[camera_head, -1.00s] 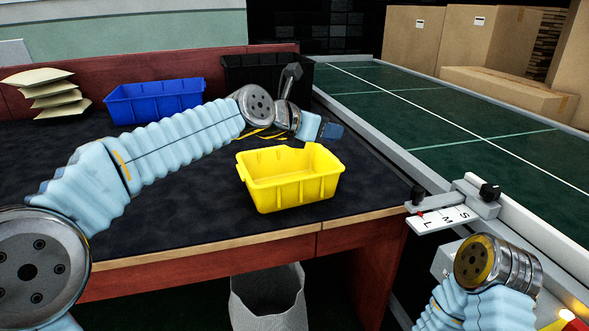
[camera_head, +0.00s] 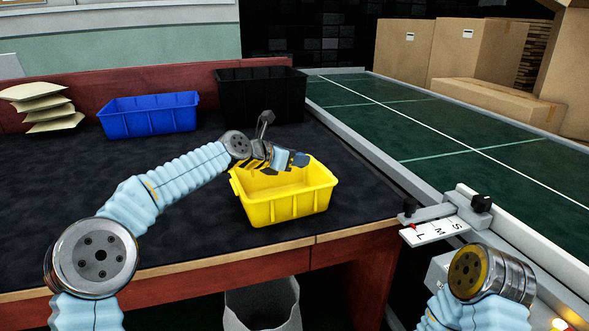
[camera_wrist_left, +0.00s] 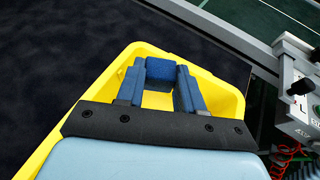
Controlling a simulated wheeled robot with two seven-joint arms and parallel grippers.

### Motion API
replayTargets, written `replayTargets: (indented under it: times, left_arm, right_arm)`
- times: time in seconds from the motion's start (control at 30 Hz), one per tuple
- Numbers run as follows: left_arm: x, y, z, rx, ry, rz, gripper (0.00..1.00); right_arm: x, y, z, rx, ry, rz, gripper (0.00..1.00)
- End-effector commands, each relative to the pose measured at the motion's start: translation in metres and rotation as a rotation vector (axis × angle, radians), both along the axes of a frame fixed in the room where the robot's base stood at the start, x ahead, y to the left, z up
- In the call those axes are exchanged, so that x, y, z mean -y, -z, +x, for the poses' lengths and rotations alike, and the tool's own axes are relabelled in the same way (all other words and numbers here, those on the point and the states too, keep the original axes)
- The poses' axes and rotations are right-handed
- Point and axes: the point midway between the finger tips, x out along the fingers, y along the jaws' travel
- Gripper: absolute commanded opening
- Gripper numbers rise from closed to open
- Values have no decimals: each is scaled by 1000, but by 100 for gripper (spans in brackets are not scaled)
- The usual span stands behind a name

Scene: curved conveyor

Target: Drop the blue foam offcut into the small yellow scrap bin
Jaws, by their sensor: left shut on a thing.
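The yellow scrap bin (camera_head: 287,207) stands on the dark bench top near its right front corner; it also shows in the left wrist view (camera_wrist_left: 232,101). My left gripper (camera_head: 291,159) is over the bin's far part, pointing right. It is shut on the blue foam offcut (camera_head: 301,159). In the left wrist view, the offcut (camera_wrist_left: 161,69) sits between the two blue fingers of the gripper (camera_wrist_left: 160,88), with the yellow bin around and below it. Part of the bin's inside is hidden by the gripper. My right gripper is not in view; only part of that arm shows.
A blue bin (camera_head: 150,115) and a black bin (camera_head: 262,95) stand at the bench's back. Stacked padded envelopes (camera_head: 42,106) lie at the left. A green conveyor (camera_head: 440,135) with a size-marked slide (camera_head: 436,231) runs along the right. A grey waste bin (camera_head: 262,306) is below the bench.

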Motion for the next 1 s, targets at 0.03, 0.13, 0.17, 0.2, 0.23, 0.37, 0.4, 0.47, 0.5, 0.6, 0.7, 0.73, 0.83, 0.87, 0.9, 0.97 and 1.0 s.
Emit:
replayTargets:
  times: [0.03, 0.13, 0.17, 0.2, 0.23, 0.37, 0.4, 0.47, 0.5, 0.6, 0.7, 0.73, 0.83, 0.87, 0.9, 0.97, 1.0]
  left_arm:
    - [-2, 9, 4, -5, -2, 0, 9]
    - [-2, 28, 3, -5, -2, 0, 9]
    - [-2, 31, 3, -5, -2, -1, 9]
    - [-1, 34, 2, -3, -1, -1, 9]
    - [-2, 35, 2, -3, -1, 0, 9]
    - [-1, 34, 2, -1, -1, 0, 9]
    - [-1, 34, 2, -1, -1, 0, 9]
    - [-1, 35, 2, -1, -1, 0, 9]
    - [-1, 36, 2, -1, 0, 0, 9]
    - [-1, 39, 2, -1, 0, 0, 9]
    - [-1, 42, 2, -1, -1, 0, 9]
    - [-1, 43, 2, -1, -1, 0, 9]
    - [-1, 46, 2, -2, -2, 0, 9]
    - [-1, 46, 2, -2, -2, 0, 9]
    - [-1, 46, 2, -1, -1, 0, 9]
    - [-1, 46, 2, -1, -1, 0, 38]
    - [-1, 46, 2, -1, -1, 0, 44]
  right_arm:
    - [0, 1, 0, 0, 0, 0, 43]
    - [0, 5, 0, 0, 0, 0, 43]
    - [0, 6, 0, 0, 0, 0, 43]
    - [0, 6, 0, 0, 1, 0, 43]
    - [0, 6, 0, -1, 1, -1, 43]
    - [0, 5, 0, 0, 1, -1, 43]
    - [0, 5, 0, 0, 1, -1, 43]
    - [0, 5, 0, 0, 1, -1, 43]
    - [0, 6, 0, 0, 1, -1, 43]
    - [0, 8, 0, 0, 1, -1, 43]
    - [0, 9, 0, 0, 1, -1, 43]
    - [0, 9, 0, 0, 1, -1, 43]
    - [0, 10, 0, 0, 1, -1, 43]
    - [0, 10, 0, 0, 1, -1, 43]
    - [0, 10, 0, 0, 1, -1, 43]
    - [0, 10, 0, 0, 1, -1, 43]
    - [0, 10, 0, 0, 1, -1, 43]
